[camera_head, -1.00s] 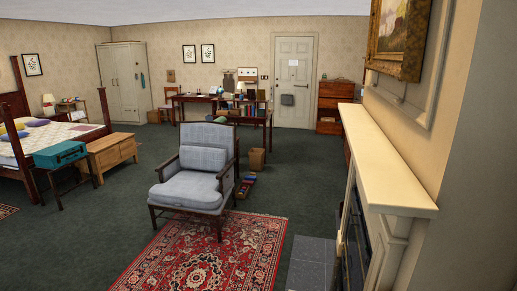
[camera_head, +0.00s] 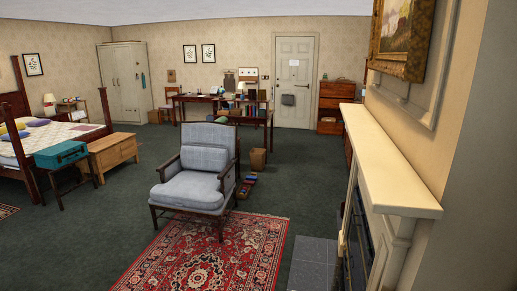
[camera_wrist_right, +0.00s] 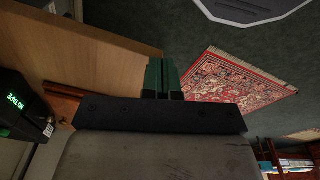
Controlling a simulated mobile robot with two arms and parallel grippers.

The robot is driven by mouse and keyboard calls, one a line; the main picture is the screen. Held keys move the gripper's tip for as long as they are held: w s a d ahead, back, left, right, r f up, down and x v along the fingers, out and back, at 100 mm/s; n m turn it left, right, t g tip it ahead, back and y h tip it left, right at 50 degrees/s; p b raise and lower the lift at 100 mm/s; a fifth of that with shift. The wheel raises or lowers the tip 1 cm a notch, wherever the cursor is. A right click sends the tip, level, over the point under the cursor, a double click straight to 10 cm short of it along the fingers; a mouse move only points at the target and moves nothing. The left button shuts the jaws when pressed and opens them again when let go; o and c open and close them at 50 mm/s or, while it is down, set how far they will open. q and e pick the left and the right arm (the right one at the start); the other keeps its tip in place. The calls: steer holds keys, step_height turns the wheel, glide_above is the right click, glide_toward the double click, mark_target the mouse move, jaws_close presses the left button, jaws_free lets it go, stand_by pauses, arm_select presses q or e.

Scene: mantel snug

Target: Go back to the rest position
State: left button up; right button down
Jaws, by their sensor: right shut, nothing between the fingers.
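My right gripper (camera_wrist_right: 162,78) shows in the right wrist view. Its two green fingers are together, with nothing between them. It is beside a light wooden surface (camera_wrist_right: 95,45), with the red patterned rug (camera_wrist_right: 235,85) beyond it. I cannot tell whether the gripper touches the wood. Neither gripper shows in the head view, and my left gripper is in no view.
In the head view, a pale mantel shelf (camera_head: 385,155) juts out close on the right. A blue armchair (camera_head: 203,175) stands ahead at the edge of the rug (camera_head: 215,255). Green carpet (camera_head: 110,235) lies open at left. A black digital clock (camera_wrist_right: 17,105) shows in the wrist view.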

steer(key=s+a+f+n, duration=0.2)
steer(key=s+a, duration=0.1)
steer(key=s, duration=0.4)
step_height(320, 180, down, 11)
steer(key=b, duration=1.2)
steer(key=shift+w+d+f, duration=0.2)
steer(key=shift+d, duration=0.1)
